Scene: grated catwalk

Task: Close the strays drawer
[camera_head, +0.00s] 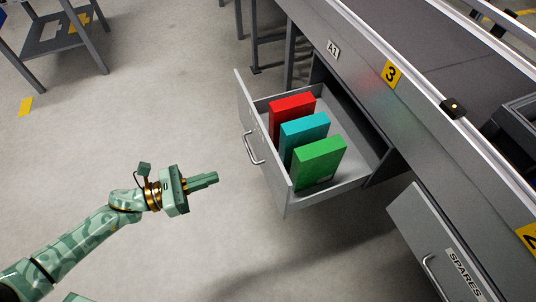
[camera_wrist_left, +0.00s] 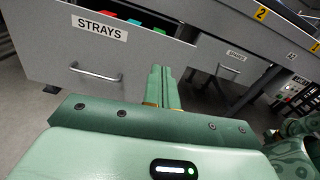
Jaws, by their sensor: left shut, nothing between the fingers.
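The strays drawer (camera_head: 268,150) is pulled out of the grey bench, with its handle (camera_head: 253,148) on the front panel. Its STRAYS label (camera_wrist_left: 100,26) and its handle (camera_wrist_left: 95,72) show in the left wrist view. Red (camera_head: 292,117), teal (camera_head: 304,138) and green (camera_head: 319,162) boxes stand in it. My left gripper (camera_head: 215,180) is shut and empty, in front of the drawer panel and apart from it in the head view. It also shows in the left wrist view (camera_wrist_left: 161,72), right of the handle. My right gripper is not in view.
A conveyor-like bench top (camera_head: 420,50) runs above. A grey table frame (camera_head: 58,38) stands at upper left. The floor (camera_head: 130,110) left of the drawer is clear.

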